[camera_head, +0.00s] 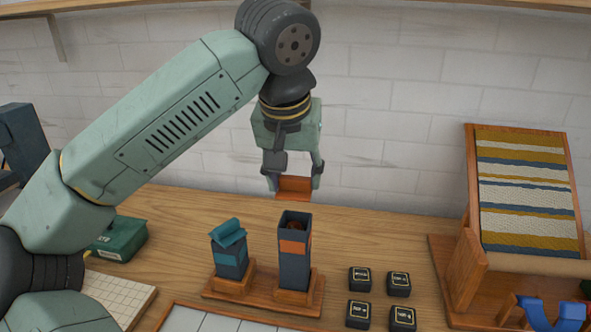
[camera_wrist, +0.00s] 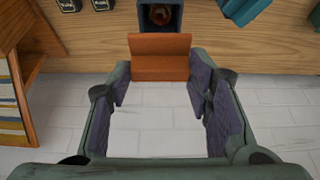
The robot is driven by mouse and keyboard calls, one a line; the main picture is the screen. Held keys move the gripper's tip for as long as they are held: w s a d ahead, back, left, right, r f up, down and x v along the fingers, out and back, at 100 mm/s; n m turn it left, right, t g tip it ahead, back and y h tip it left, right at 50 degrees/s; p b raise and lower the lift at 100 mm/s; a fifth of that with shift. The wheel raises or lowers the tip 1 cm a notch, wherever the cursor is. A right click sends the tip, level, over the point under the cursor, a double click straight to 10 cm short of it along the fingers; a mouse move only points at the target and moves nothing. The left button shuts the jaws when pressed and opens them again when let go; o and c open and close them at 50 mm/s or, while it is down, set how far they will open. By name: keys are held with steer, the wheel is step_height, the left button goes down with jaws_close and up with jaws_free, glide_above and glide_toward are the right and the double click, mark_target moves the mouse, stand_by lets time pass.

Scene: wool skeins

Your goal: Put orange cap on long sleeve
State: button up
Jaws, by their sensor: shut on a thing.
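My gripper (camera_head: 292,178) is shut on the orange cap (camera_head: 295,187) and holds it in the air above and behind the long sleeve. In the wrist view, the orange cap (camera_wrist: 159,58) sits between the far ends of the fingers. The long sleeve (camera_head: 294,262) is a tall dark upright box with an orange band, standing in a wooden base. Its top is open, and something brownish-red shows inside; it also shows in the wrist view (camera_wrist: 146,26). The cap and the sleeve are apart.
A shorter dark sleeve (camera_head: 230,264) with a teal cap (camera_head: 228,232) stands left of the long sleeve on the same wooden base (camera_head: 262,298). Several small black boxes (camera_head: 359,280) lie to the right. A wooden loom with striped weaving (camera_head: 527,190) stands far right. A green box (camera_head: 120,238) is at left.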

mark_target(293, 195)
steer(key=shift+w+f+b, duration=0.1)
steer(key=shift+f+b, duration=1.8)
steer(key=shift+f, duration=0.9)
steer(key=shift+f, duration=0.15)
stand_by(0.5)
steer(key=o, duration=0.9)
steer(key=shift+o, duration=0.3)
steer(key=o, duration=0.4)
steer(key=shift+o, duration=0.2)
steer(key=shift+r+p, duration=3.05)
steer(key=shift+r, duration=0.5)
